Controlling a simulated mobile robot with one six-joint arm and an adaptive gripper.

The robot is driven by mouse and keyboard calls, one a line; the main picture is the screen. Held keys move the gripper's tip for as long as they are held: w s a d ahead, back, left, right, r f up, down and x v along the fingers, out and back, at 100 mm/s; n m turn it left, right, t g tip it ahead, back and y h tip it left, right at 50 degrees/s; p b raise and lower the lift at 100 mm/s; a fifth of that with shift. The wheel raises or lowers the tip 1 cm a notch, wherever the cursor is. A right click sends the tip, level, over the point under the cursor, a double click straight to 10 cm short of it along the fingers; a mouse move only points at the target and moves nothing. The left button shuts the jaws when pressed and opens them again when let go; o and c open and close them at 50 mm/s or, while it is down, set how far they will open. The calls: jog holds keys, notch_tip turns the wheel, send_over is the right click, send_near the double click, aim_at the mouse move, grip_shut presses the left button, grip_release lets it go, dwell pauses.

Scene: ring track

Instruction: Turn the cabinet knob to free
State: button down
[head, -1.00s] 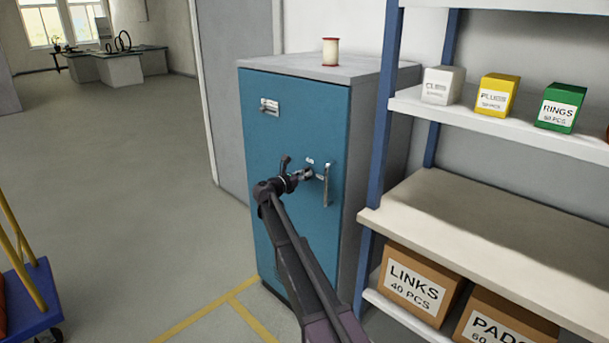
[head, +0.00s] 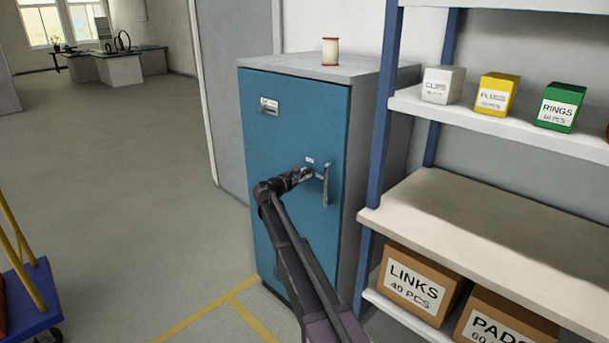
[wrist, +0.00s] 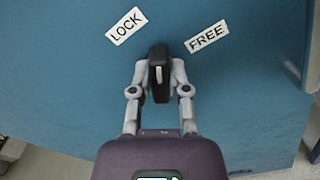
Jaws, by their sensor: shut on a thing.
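The blue cabinet (head: 285,130) stands left of the shelves. In the wrist view its door carries a LOCK label (wrist: 126,26) on the left and a FREE label (wrist: 206,36) on the right, both tilted. The dark knob (wrist: 158,62) sits below and between them, its long side running up the picture. My gripper (wrist: 159,75) is shut on the knob, one finger on each side. In the head view my gripper (head: 308,173) is at the door, left of the handle, and largely hides the knob.
A vertical door handle (head: 325,185) is close to the right of my gripper. A spool (head: 330,51) stands on the cabinet top. A shelf unit (head: 470,205) with boxes is at the right. A blue cart (head: 30,300) is at the lower left. The floor between is clear.

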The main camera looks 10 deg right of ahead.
jog(key=m, duration=0.5)
jog(key=shift+s+f+m, duration=0.1)
jog(key=shift+m, duration=0.2)
jog(key=m, duration=0.5)
jog(key=shift+f+m, duration=0.1)
jog(key=shift+m, duration=0.2)
jog(key=c, duration=0.6)
grip_release()
jog(key=shift+s+a, duration=0.1)
jog(key=v, duration=1.1)
jog(key=shift+s+a, duration=0.2)
jog(key=shift+a, duration=0.15)
